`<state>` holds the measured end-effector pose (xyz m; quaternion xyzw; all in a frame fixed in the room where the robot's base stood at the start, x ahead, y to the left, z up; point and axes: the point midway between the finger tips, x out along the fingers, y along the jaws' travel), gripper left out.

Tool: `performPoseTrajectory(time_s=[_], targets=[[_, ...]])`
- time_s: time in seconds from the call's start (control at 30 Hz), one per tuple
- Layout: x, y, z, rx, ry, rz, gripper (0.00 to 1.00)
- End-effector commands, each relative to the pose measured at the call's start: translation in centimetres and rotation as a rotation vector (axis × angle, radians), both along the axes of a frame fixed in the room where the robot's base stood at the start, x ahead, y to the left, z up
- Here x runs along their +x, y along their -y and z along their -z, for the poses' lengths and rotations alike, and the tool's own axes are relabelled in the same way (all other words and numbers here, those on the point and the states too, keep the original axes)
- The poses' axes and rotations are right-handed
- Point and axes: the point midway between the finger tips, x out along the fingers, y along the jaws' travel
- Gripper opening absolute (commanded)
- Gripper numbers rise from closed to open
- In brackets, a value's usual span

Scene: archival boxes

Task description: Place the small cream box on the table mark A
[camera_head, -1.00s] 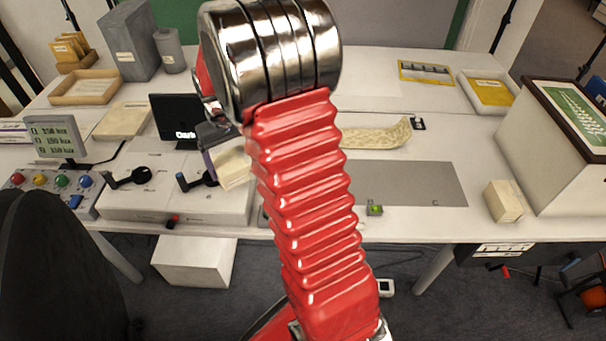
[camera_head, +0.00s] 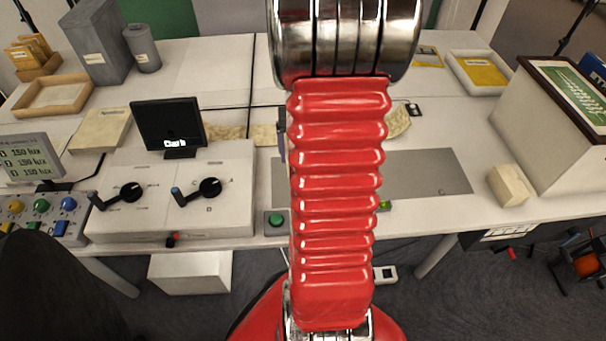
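My red, ribbed arm stands upright in the middle of the view and hides most of my gripper. Only a thin grey-purple sliver of what looks like my gripper (camera_head: 282,142) shows at the arm's left edge; its fingers and anything between them are hidden. A small cream box (camera_head: 510,186) stands at the table's right, beside the large display case. A grey mat (camera_head: 425,172) lies on the table behind my arm, with a letter C near its right end. The rest of its marks are hidden or too small to read.
A control panel (camera_head: 150,215) with two black knobs and a dark screen (camera_head: 168,124) stand left of my arm. A green button (camera_head: 275,220) sits near the front edge. The large display case (camera_head: 545,135) bounds the right. The mat's right part is clear.

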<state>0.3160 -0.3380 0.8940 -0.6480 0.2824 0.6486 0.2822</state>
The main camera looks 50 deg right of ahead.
Motion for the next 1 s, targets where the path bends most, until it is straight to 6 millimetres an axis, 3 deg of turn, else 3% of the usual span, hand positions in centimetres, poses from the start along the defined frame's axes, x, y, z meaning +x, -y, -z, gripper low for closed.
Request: performPoseTrajectory(time_s=[0.37,0.73,1.0], targets=[[-0.9,0.6,0.3,0.0,0.0,0.025,0.55],[-1.0,0.7,5.5,0.001,-0.001,0.027,0.55],[-0.9,0.7,6.3,-0.001,0.001,0.027,0.55]])
